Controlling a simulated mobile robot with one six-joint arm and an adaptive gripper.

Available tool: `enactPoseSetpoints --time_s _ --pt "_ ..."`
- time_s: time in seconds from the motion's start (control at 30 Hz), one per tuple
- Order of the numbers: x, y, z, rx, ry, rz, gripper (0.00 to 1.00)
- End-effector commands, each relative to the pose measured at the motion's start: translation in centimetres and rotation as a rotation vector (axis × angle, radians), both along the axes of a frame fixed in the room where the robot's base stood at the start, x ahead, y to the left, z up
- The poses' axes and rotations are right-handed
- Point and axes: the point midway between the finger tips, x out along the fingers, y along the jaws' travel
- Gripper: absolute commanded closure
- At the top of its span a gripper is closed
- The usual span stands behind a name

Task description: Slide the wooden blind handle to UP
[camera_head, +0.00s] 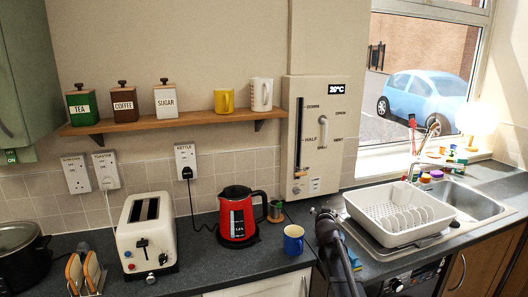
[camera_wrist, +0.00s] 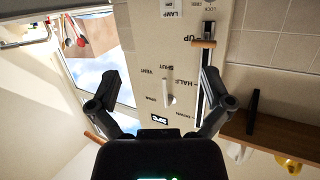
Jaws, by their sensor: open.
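The wooden blind handle (camera_wrist: 203,43) is a short light-brown bar on a dark vertical slot (camera_wrist: 204,75) in the cream wall panel. The wrist view shows the panel upside down, with the handle beside the word UP. In the head view the handle (camera_head: 300,174) sits low on the slot (camera_head: 299,135), whose other end is marked DOWN. My gripper (camera_wrist: 163,78) is open and empty, its fingers spread in front of the panel. The right finger overlaps the slot in the picture; the handle lies beyond the fingertips, apart from them. In the head view my gripper (camera_head: 322,212) is below the panel.
A wooden shelf (camera_head: 180,124) adjoins the panel's left. A blue mug (camera_head: 293,240), red kettle (camera_head: 238,215) and white dish rack (camera_head: 400,215) stand near my arm.

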Motion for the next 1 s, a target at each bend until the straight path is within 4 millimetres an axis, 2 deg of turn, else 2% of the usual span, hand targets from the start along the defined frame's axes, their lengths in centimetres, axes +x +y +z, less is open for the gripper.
enactPoseSetpoints --time_s 0.03,0.2,0.37,0.5,0.8,0.9,1.0 --pt "-1.7 -0.1 -1.3 0.001 0.056 -0.017 0.00" --pt "-6.4 -0.1 -5.3 0.009 0.269 -0.057 0.00" --pt "-11.5 0.4 -8.8 0.019 0.474 -0.067 0.00" --pt "-16.4 1.3 -11.5 0.031 0.658 -0.053 0.00" --pt "-27.8 3.8 -15.7 0.061 1.049 0.046 0.00" --pt "-31.1 4.7 -16.3 0.072 1.158 0.091 0.00" --pt "-33.6 5.3 -16.7 0.081 1.240 0.129 0.00"
